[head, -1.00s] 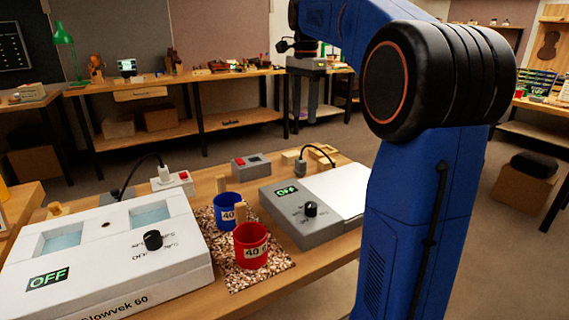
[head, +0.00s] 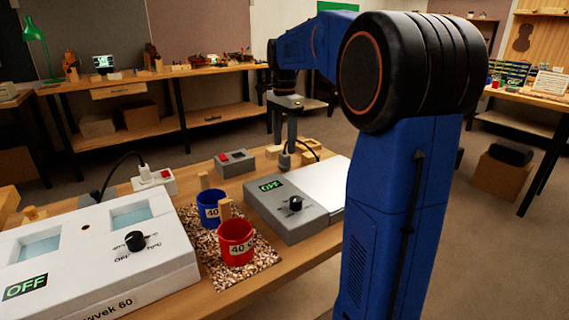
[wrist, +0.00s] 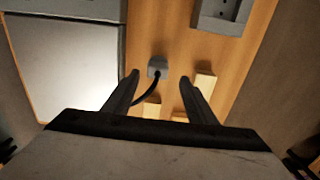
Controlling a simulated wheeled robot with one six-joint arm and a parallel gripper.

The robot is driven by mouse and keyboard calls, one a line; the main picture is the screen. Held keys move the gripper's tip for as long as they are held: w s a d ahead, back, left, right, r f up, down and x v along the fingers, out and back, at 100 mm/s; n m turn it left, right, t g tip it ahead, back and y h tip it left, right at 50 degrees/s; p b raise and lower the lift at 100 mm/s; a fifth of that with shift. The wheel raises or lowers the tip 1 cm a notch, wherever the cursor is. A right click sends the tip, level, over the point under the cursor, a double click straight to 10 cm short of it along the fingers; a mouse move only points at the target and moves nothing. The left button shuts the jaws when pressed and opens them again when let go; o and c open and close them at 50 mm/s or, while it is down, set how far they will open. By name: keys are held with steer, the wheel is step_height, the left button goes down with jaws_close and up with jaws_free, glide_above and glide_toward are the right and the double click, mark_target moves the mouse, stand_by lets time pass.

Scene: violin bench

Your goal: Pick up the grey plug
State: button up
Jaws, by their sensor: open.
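The grey plug (head: 285,161) stands on the bench behind the grey box with the "OFF" display, with a black cable running from it. In the wrist view the grey plug (wrist: 157,66) shows between and just beyond my fingertips, its cable curving down and left. My gripper (head: 285,138) is above the plug, pointing down. In the wrist view my gripper (wrist: 160,76) is open and empty, with a finger on each side of the plug in the picture. I cannot tell the exact height left between them.
Wooden blocks (wrist: 204,84) lie close to the right finger in the wrist view. A grey socket box (head: 235,162) is to the left. The grey heater box (head: 290,212), blue cup (head: 209,215), red cup (head: 235,248) and white bath (head: 95,255) stand nearer.

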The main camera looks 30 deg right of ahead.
mark_target(285, 154)
steer(key=shift+s+a+f, duration=0.1)
steer(key=shift+s+f, duration=0.05)
steer(key=shift+f, duration=1.15)
steer(key=shift+s+f, duration=0.1)
steer(key=shift+f, duration=1.2)
steer(key=shift+c, duration=0.4)
steer(key=c, duration=1)
